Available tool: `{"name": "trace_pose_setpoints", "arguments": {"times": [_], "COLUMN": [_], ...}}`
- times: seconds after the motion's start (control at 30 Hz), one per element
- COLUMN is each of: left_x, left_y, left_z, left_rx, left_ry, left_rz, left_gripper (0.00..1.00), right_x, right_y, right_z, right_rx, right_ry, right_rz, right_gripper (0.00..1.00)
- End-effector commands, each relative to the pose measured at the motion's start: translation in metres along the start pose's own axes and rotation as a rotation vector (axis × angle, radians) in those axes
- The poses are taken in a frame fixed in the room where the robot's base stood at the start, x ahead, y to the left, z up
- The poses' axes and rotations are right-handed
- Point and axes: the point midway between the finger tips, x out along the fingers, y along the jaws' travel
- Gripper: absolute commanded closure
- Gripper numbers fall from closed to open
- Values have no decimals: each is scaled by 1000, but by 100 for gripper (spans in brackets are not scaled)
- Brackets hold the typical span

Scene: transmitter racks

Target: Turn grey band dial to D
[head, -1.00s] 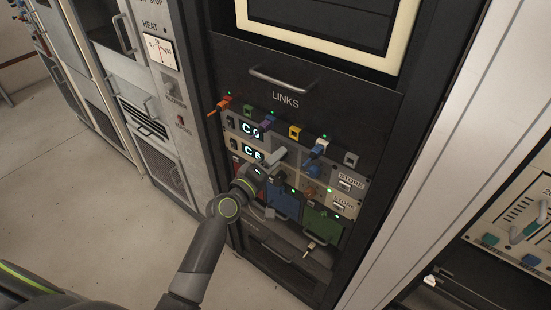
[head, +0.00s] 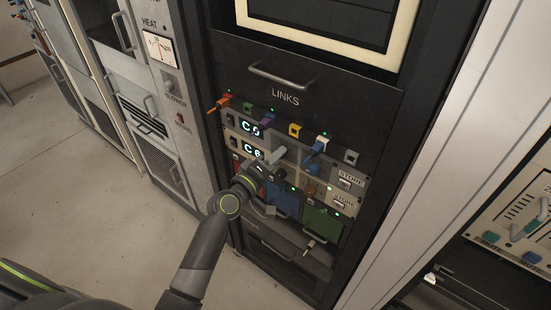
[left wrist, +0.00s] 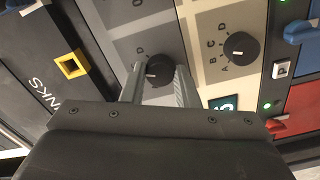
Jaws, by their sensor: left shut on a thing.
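The grey band dial (left wrist: 158,68) is a round black knob on a grey panel (left wrist: 118,18) in the left wrist view. My left gripper (left wrist: 160,74) has one finger on each side of the knob and is shut on it. A short pale mark shows on the knob's left side, and a letter D is printed just above left of it. Other letters around it are hidden or cut off. In the head view my left gripper (head: 271,162) is against the links rack and hides the knob. My right gripper is not in view.
A second black dial (left wrist: 240,47) on a beige panel, with letters A to D, sits close beside the right finger. Coloured plugs and sockets, such as a yellow socket (head: 295,130) and a blue plug (head: 318,145), stick out nearby. Lit displays (head: 250,128) sit left of the gripper.

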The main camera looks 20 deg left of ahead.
Motion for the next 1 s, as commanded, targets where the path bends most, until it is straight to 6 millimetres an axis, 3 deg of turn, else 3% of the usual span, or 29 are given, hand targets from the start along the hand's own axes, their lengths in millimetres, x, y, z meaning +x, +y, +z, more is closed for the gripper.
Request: {"name": "trace_pose_setpoints", "arguments": {"times": [0.6,1.0], "left_x": [0,0], "left_y": [-4,-3], "left_z": [2,1], "left_rx": [444,641], "left_ry": [-1,-2], "left_rz": [0,-2], "left_gripper": [95,95], "right_x": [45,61], "right_y": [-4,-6], "right_z": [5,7], "right_rx": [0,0], "right_ry": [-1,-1], "right_rz": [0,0], "right_gripper": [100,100]}}
